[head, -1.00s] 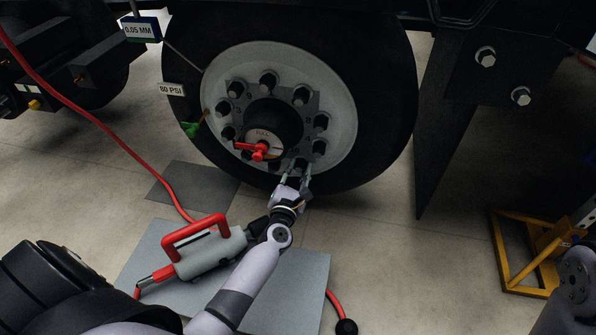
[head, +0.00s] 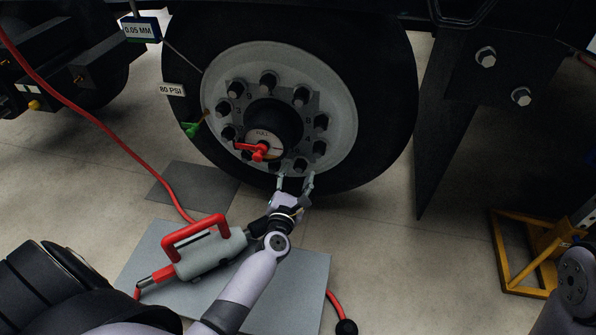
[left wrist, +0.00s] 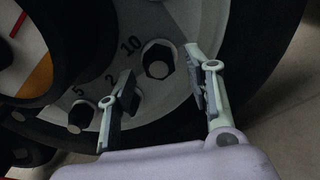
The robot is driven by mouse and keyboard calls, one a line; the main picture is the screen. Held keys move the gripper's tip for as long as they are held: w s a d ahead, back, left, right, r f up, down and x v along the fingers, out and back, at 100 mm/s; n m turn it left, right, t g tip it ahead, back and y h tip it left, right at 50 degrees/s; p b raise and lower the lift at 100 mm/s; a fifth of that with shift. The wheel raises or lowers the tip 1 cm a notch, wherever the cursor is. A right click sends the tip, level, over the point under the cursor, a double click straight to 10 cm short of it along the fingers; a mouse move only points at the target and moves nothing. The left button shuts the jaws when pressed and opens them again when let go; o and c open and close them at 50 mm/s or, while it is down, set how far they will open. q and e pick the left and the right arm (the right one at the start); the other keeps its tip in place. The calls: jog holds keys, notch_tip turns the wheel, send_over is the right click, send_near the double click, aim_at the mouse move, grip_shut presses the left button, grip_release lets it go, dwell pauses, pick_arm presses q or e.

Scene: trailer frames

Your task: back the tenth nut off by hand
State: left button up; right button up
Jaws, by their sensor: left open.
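The nut marked 10 (left wrist: 158,62) sits on its stud on the wheel, dark and six-sided, in the left wrist view. My left gripper (head: 295,179) is open and empty below the lower part of the nut ring in the head view. In the left wrist view its two fingers (left wrist: 165,90) are spread wide, with nut 10 beyond and between them. The nearer-left finger partly covers the nut by the number 2 (left wrist: 134,100). The nut by the number 5 (left wrist: 80,117) lies left of that finger. My right gripper is not in view.
A red lever (head: 259,151) sticks out from the hub just above my gripper. The large tyre (head: 385,110) surrounds the wheel. A grey tool with a red handle (head: 210,254) lies on a grey mat (head: 305,268) beside my arm. A yellow stand (head: 520,265) is at right.

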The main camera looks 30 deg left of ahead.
pick_arm(q)
jog(key=v, duration=1)
